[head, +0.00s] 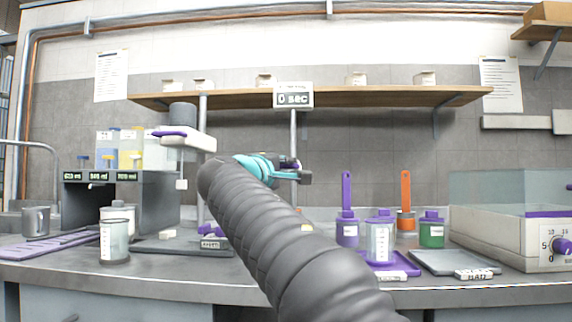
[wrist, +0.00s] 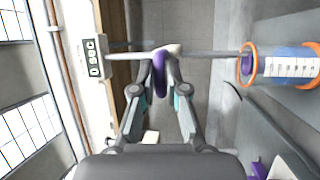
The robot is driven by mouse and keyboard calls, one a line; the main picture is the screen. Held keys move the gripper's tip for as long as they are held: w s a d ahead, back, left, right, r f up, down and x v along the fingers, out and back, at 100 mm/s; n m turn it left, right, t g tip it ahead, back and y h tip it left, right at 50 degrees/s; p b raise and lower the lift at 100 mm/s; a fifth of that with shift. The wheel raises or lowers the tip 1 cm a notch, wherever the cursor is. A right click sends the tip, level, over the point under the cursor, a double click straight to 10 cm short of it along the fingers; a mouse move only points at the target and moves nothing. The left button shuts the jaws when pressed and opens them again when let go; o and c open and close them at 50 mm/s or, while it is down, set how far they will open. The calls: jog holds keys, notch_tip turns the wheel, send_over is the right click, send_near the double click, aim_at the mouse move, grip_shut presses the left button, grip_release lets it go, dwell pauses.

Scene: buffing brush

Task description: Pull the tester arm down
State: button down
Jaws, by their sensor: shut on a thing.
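The tester stands at the middle back of the bench, with a thin upright pole (head: 293,135) under a display reading 0 sec (head: 293,98). In the wrist view the pole runs sideways to a pale hub, from which the purple tester arm handle (wrist: 160,78) projects between my fingertips. My gripper (head: 296,175) is shut on this handle; it also shows in the wrist view (wrist: 163,70). In the head view my own arm and gripper hide most of the tester arm and the tester's lower part. A clear cylinder with orange rims (wrist: 285,65) lies along the pole's line.
A wooden shelf (head: 350,98) runs along the wall behind. A second stand with a white head (head: 187,139) is left of my arm. Purple and green jars (head: 431,230), brushes and a grey tray (head: 455,262) stand right. A clear-lidded machine (head: 515,235) fills the far right.

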jog(key=shift+f+b, duration=0.75)
jog(key=shift+f, duration=0.9)
jog(key=c, duration=1.2)
grip_release()
jog(key=v, duration=1.2)
